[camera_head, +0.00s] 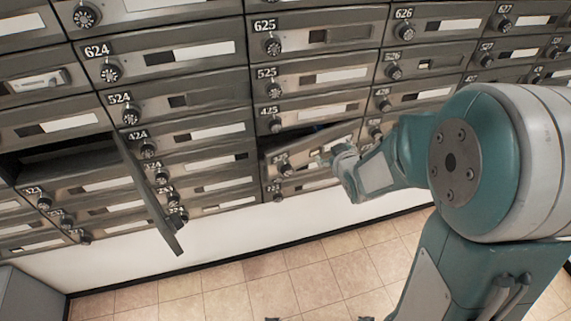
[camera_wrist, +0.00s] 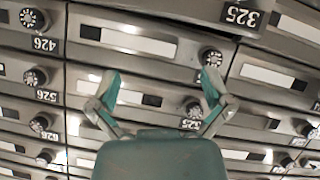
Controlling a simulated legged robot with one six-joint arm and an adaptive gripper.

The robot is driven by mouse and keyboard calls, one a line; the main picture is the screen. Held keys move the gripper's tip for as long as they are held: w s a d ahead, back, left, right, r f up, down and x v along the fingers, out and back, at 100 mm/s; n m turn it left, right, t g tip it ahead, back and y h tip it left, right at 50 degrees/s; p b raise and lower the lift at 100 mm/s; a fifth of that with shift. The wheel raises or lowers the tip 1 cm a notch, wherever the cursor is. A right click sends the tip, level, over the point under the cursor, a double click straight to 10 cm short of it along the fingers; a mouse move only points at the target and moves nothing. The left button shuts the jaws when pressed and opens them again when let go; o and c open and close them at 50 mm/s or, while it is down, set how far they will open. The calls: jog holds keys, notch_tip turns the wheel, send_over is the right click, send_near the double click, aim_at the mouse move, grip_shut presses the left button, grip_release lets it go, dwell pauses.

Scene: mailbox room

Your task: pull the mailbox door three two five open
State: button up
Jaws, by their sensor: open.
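Mailbox door 325 (camera_head: 325,147) is in the middle column of the head view, below box 425. It stands tilted and partly open, with a dark gap along its upper edge. Its number plate (camera_wrist: 240,15) shows upside down at the top of the wrist view; its knob is out of that frame. My gripper (camera_head: 338,160) is in front of this door in the head view, partly hidden by my arm. In the wrist view my gripper (camera_wrist: 160,80) is open, its fingers spread with nothing held between them. Contact with the door cannot be told.
Another door (camera_head: 150,195) stands open at the left, sticking out from a dark compartment (camera_head: 70,157). Closed boxes with knobs surround door 325, including 425 (camera_head: 315,109) above it. The tiled floor (camera_head: 270,285) below is clear. A grey object (camera_head: 30,295) stands at lower left.

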jog(key=w+a+f+n+t+y, duration=0.1)
jog(key=a+f+n+t+y, duration=0.2)
jog(key=f, duration=0.5)
jog(key=y, duration=0.4)
send_near(288, 173)
jog(key=x, duration=1.2)
jog(key=shift+d, duration=0.1)
jog(key=c, duration=1.3)
